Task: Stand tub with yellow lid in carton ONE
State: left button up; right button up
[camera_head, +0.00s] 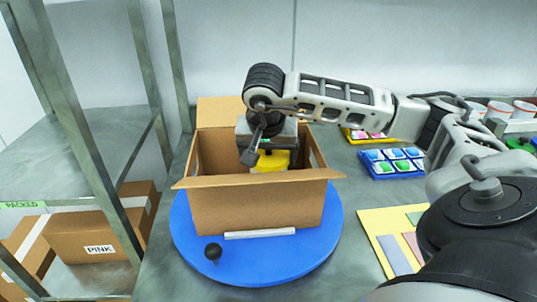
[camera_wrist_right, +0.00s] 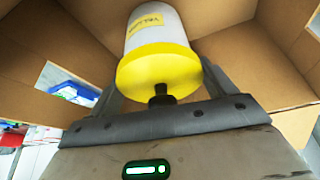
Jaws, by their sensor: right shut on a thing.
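The open brown carton (camera_head: 255,206) stands on a blue round turntable (camera_head: 325,238); I can read no number on it. The tub's yellow lid (camera_head: 272,161) shows inside the carton's opening, below my right gripper (camera_head: 268,152). In the right wrist view the white tub (camera_wrist_right: 155,22) has a small yellow label and a wide yellow lid (camera_wrist_right: 158,68). My right gripper is shut on the tub, with cardboard walls around it. The tub's base is hidden, so I cannot tell whether it touches the carton floor. My left gripper is not in view.
A shelf marked PACKED (camera_head: 22,205) on the left holds closed cartons, one marked PINK (camera_head: 98,247). A black knob (camera_head: 213,251) stands on the turntable's front. Blue and yellow trays (camera_head: 375,175) and a pale yellow board (camera_head: 375,222) lie right of the turntable.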

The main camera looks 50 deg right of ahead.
jog(key=shift+f, duration=0.1)
jog(key=o, duration=1.1)
jog(key=shift+r, duration=0.25)
jog(key=v, duration=0.9)
jog(key=shift+p, duration=0.3)
pick_arm(q)
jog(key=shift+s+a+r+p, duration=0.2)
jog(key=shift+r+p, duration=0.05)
jog(key=shift+p, duration=0.55)
pick_arm(e)
jog(key=v, duration=0.3)
jog(key=shift+f, duration=0.1)
